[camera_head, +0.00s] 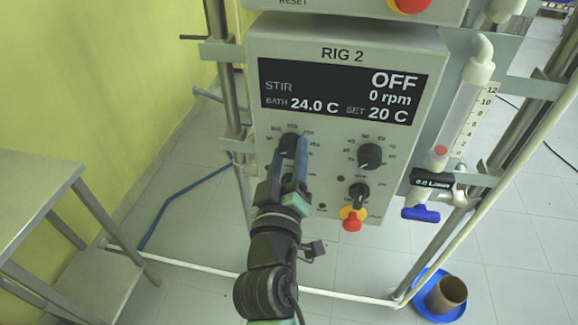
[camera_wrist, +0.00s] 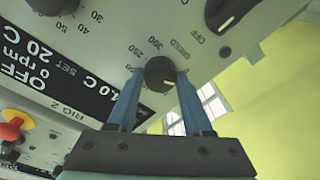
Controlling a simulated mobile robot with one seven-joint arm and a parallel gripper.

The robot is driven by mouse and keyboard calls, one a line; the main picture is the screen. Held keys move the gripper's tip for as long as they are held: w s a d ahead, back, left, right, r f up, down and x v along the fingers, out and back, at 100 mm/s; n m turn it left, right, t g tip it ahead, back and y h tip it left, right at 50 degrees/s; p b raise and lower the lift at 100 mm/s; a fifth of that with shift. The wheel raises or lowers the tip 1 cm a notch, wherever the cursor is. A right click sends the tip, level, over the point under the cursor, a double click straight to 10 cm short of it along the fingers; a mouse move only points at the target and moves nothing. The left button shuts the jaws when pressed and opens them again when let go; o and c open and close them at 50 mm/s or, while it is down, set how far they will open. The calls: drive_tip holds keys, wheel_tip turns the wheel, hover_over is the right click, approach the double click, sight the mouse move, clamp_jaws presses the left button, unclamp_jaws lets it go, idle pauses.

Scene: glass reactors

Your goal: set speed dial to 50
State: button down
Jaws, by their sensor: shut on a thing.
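The speed dial (camera_wrist: 160,74) is a round black knob with a white pointer mark, next to the word SPEED and printed numbers such as 200, 250 and 300. In the wrist view its pointer line is toward the lower right, but the value it marks cannot be read. My gripper (camera_wrist: 157,82) is shut on the dial, one blue finger on each side. In the head view the dial (camera_head: 288,141) is the left knob on the RIG 2 panel (camera_head: 330,210), partly hidden by my gripper (camera_head: 289,150). The display (camera_head: 340,93) reads STIR OFF, 0 rpm, BATH 24.0 C, SET 20 C.
A second dial (camera_head: 370,156) sits to the right, with a black switch knob (camera_head: 359,192) and a red button (camera_head: 352,223) below it. A glass tube (camera_head: 464,115) with a blue-handled valve (camera_head: 421,213) stands at the right. A metal table (camera_head: 40,190) is at the left.

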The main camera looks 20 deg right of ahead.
drive_tip(key=m+b, duration=0.3)
drive_tip(key=shift+f+b, duration=0.25)
drive_tip(key=shift+b, duration=0.05)
drive_tip(key=shift+r+m+b, duration=0.1)
drive_tip(key=shift+m+b, duration=0.8)
drive_tip(key=shift+m, duration=0.1)
drive_tip(key=shift+r, duration=0.1)
drive_tip(key=shift+c, duration=1.6)
unclamp_jaws()
drive_tip(key=b+v, duration=0.2)
drive_tip(key=v, duration=1.1)
drive_tip(key=shift+w, duration=0.1)
